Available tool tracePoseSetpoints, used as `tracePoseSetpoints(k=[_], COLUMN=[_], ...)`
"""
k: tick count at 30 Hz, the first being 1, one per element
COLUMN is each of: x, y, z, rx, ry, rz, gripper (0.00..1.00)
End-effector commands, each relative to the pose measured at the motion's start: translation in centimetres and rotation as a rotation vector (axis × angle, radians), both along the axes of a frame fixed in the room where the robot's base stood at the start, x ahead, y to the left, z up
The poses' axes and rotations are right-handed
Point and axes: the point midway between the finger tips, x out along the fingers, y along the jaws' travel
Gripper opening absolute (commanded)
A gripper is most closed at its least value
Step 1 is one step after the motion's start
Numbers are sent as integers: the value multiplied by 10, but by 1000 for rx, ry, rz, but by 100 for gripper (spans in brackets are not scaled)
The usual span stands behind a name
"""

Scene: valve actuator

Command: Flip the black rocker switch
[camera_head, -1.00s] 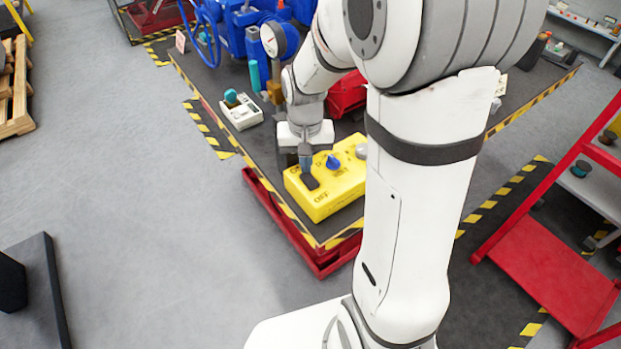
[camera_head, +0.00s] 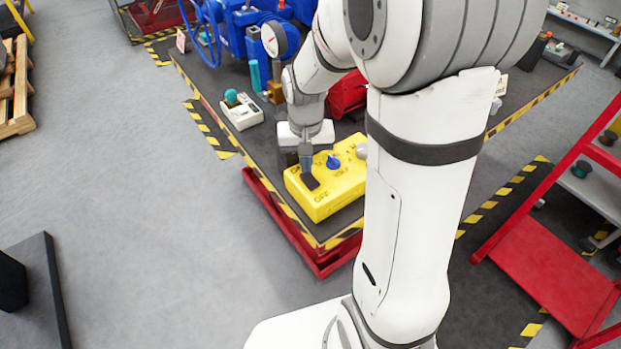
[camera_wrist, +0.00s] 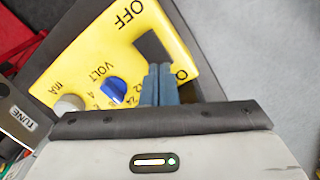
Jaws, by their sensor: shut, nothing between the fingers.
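The yellow control box (camera_head: 335,195) sits on the dark table near its front corner. The black rocker switch (camera_head: 310,182) is on its top at the left end, beside a blue knob (camera_head: 333,161). In the wrist view the rocker switch (camera_wrist: 152,47) lies between the OFF marking and a partly hidden marking. My gripper (camera_head: 305,165) is shut and empty, its fingers pointing down at the switch's far end. In the wrist view the blue-grey fingertips (camera_wrist: 160,68) overlap the switch's near end; I cannot tell whether they touch it.
A white box with a teal knob (camera_head: 240,110) stands left of my gripper. A gauge (camera_head: 272,40), blue machinery and a red bin (camera_head: 347,93) are behind. A grey knob (camera_wrist: 70,104) is at the yellow box's other end.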

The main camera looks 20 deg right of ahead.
Motion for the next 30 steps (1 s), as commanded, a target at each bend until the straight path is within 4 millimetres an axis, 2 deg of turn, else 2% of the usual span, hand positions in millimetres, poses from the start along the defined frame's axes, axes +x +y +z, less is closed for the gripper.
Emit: tracePoseSetpoints(k=[30], x=[0], y=[-1], z=[-14], rx=[0], ry=[0], rz=[-2], gripper=[0])
